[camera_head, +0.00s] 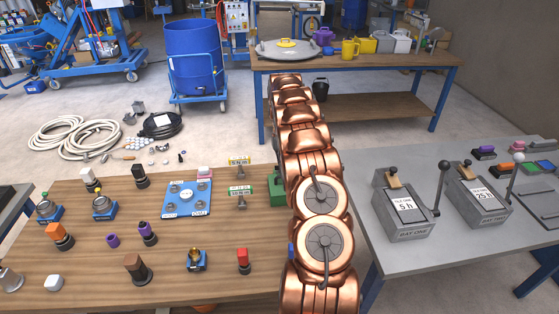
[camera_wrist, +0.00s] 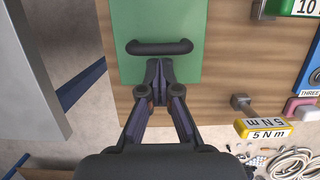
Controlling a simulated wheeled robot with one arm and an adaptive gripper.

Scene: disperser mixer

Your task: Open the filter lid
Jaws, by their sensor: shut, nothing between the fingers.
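A flat green lid (camera_wrist: 128,22) with a black bar handle (camera_wrist: 160,47) shows at the top of the wrist view, over the wooden table. No label on it can be read, so I cannot tell for sure that it is the filter lid. My gripper (camera_wrist: 158,65) is shut and empty, its fingertips just below the middle of the handle in the picture. I cannot tell whether they touch it. In the head view, a green part (camera_head: 277,185) shows at the left edge of my copper-coloured arm, which hides the rest and my gripper.
The wooden table (camera_head: 90,275) holds several knobs and a blue plate (camera_head: 187,198) left of my arm. A yellow 5 N m tag (camera_wrist: 265,128) is near the green lid. A grey table (camera_head: 400,255) with two lever boxes stands at the right.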

